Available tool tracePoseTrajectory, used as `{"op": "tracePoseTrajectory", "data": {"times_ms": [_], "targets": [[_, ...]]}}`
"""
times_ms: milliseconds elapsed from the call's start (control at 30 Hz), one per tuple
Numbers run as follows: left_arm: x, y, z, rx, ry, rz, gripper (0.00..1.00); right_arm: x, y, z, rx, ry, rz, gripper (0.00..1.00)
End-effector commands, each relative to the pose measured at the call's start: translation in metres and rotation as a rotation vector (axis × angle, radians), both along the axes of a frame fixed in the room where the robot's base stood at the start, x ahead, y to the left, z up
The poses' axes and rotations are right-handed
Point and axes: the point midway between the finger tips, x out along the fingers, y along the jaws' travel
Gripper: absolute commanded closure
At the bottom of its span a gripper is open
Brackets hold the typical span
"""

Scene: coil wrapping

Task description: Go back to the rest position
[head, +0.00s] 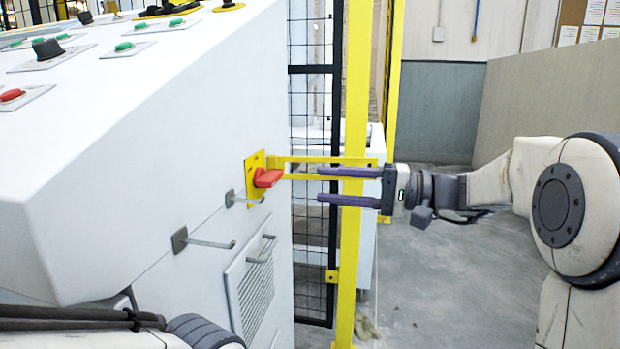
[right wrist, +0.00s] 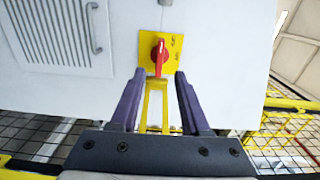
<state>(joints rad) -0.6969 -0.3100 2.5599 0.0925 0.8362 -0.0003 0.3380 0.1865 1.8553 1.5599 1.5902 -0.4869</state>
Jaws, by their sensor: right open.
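My right gripper (head: 320,185) is open, its two purple fingers pointing left toward the white cabinet (head: 150,150). A red rotary switch (head: 267,178) on a yellow plate (head: 252,190) is on the cabinet's side. The fingertips are apart from the switch, with a gap between them. In the right wrist view the open fingers (right wrist: 155,95) point at the red switch (right wrist: 160,54), and nothing is held between them. Part of my left arm shows at the bottom left of the head view; its gripper is out of sight.
Metal hooks (head: 205,242) and a vented panel with a handle (head: 250,285) are on the cabinet side. A yellow post (head: 352,250) and black mesh fence (head: 311,140) stand behind my right gripper. Grey floor (head: 440,270) lies open below my right arm.

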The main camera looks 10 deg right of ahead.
Motion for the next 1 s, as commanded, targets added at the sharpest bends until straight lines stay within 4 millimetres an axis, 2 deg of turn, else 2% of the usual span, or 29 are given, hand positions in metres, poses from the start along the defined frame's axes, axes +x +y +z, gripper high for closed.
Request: {"op": "tracePoseTrajectory", "data": {"times_ms": [133, 400, 467, 567, 667, 700, 767, 800, 900, 1000], "targets": [[0.0, 0.0, 0.001, 0.0, 0.0, 0.0, 0.5, -0.002, -0.005, 0.0, 0.0, 0.001, -0.001, 0.54], [0.0, 0.0, 0.001, 0.0, 0.0, 0.0, 0.5, -0.003, -0.002, -0.002, -0.005, 0.005, 0.004, 0.54], [0.0, 0.0, 0.002, 0.0, 0.0, 0.0, 0.5, -0.007, 0.006, -0.006, -0.024, 0.021, 0.022, 0.54], [0.0, 0.0, 0.004, 0.0, 0.0, 0.0, 0.5, -0.026, 0.034, -0.025, -0.104, 0.082, 0.085, 0.54], [0.0, 0.0, 0.008, 0.0, 0.0, 0.0, 0.5, -0.065, 0.073, -0.06, -0.263, 0.171, 0.191, 0.54], [0.0, 0.0, 0.01, 0.0, 0.0, 0.0, 0.5, -0.085, 0.087, -0.077, -0.347, 0.205, 0.24, 0.54], [0.0, 0.0, 0.013, 0.0, 0.0, 0.0, 0.5, -0.12, 0.103, -0.104, -0.487, 0.242, 0.314, 0.54], [0.0, 0.0, 0.015, 0.0, 0.0, 0.0, 0.5, -0.144, 0.11, -0.122, -0.587, 0.255, 0.363, 0.54], [0.0, 0.0, 0.02, 0.0, 0.0, 0.0, 0.5, -0.201, 0.109, -0.165, -0.851, 0.238, 0.475, 0.54], [0.0, 0.0, 0.023, 0.0, 0.0, 0.0, 0.5, -0.238, 0.095, -0.195, -1.066, 0.166, 0.554, 0.54]]}}
